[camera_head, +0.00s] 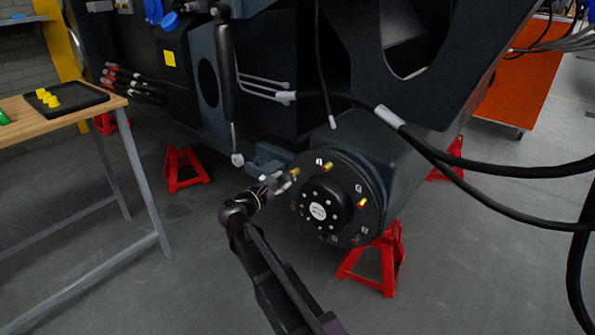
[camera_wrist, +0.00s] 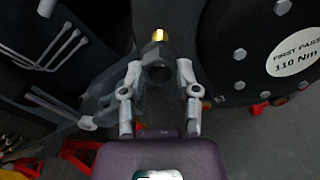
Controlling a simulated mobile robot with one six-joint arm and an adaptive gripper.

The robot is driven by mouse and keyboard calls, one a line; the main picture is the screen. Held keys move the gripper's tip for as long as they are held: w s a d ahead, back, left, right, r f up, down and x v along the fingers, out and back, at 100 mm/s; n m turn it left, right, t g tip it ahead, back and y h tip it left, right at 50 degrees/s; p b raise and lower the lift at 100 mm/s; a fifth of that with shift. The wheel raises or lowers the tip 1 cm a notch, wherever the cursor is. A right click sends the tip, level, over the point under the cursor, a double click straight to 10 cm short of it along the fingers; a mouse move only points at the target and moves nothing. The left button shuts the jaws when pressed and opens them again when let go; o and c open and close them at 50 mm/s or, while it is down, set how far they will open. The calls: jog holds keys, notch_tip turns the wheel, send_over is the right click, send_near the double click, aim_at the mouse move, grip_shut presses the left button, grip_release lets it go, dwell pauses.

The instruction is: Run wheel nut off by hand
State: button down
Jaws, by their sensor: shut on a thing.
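The round dark wheel hub (camera_head: 342,226) faces me in the head view, with several brass-coloured studs around its rim. My gripper (camera_head: 281,183) is at the hub's upper left, beside a brass stud (camera_head: 295,172). In the wrist view, my gripper (camera_wrist: 158,76) has one finger on each side of a dark wheel nut (camera_wrist: 157,70) and is shut on it. The brass stud end (camera_wrist: 158,36) shows just above the nut. I cannot tell whether the nut is still on the thread. The hub centre carries a white "FIRST PASS 110 Nm" label (camera_wrist: 296,52).
A wooden bench (camera_head: 120,103) at left holds a black tray (camera_head: 80,108) with yellow pieces. Red stands (camera_head: 186,168) support the chassis. A black hose (camera_head: 460,180) crosses the right side.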

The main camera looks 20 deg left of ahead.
jog(key=shift+v, duration=2.4)
jog(key=shift+w+d+r+p, duration=0.1)
jog(key=shift+d+r+p, duration=0.1)
jog(key=shift+p, duration=0.2)
jog(key=s+a+r+m+g+y+p, duration=0.4)
jog(key=s+r+m+g+y+p, duration=0.3)
jog(key=g+p, duration=0.9)
jog(key=s+r+m+p, duration=0.1)
jog(key=s+p, duration=0.2)
jog(key=p, duration=0.7)
jog(key=shift+a+m+g, duration=0.25)
jog(key=shift+m+g, duration=0.05)
jog(key=shift+m, duration=0.1)
